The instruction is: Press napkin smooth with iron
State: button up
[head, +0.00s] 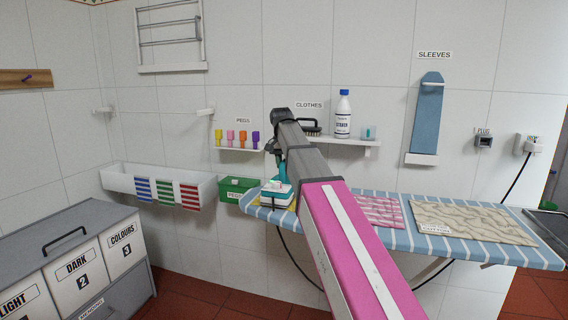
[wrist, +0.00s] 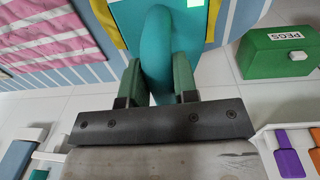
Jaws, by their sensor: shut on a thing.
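The iron (head: 277,196), teal and white, stands at the left end of the striped ironing board (head: 450,250). In the wrist view its teal handle (wrist: 158,40) lies between the two green fingers of my gripper (wrist: 157,75), which is shut on it. In the head view my arm hides part of the iron and gripper. A pink patterned cloth (head: 380,211) lies on the board to the right of the iron, and it also shows in the wrist view (wrist: 45,30). A beige wrinkled cloth (head: 470,221) with a label lies farther right. I cannot tell which cloth is the napkin.
A yellow pad (wrist: 120,35) is beside the iron. A green pegs box (head: 238,188) is left of the board. A shelf (head: 350,140) holds a white bottle (head: 343,114) above. A dark cord (head: 516,178) hangs from a wall socket at right.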

jog(key=shift+f, duration=0.45)
dwell(1.9)
jog(key=shift+r, duration=2.55)
jog(key=s+d+r, duration=0.2)
jog(key=d, duration=0.3)
jog(key=shift+f, duration=3.55)
